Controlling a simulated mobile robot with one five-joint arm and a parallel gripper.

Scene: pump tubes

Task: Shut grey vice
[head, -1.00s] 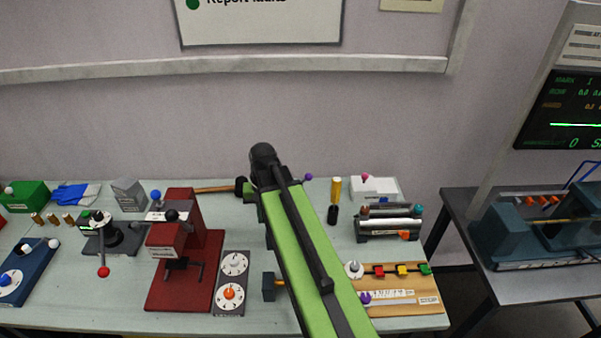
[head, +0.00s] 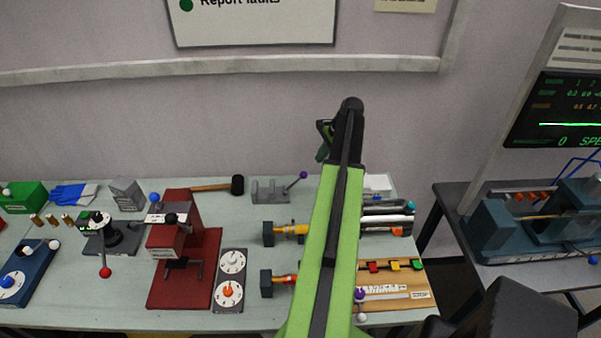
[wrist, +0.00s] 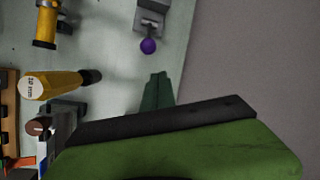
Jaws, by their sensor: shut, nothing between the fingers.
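The grey vice (head: 268,190) stands at the back of the bench, left of my arm. A gap shows between its upright grey parts. Its lever slants up to the right and ends in a purple ball (head: 303,175). In the wrist view, part of the vice (wrist: 150,10) is at the top edge, with the purple ball (wrist: 148,46) below it. My gripper (head: 322,154) is raised to the right of the vice. In the wrist view its dark green fingers (wrist: 158,80) are together and empty, apart from the ball. Most of the vice is outside the wrist view.
A hammer (head: 215,186) lies left of the vice. A red press (head: 190,265) stands left. A yellow handle (wrist: 58,84) shows in the wrist view. The wall rises behind the bench.

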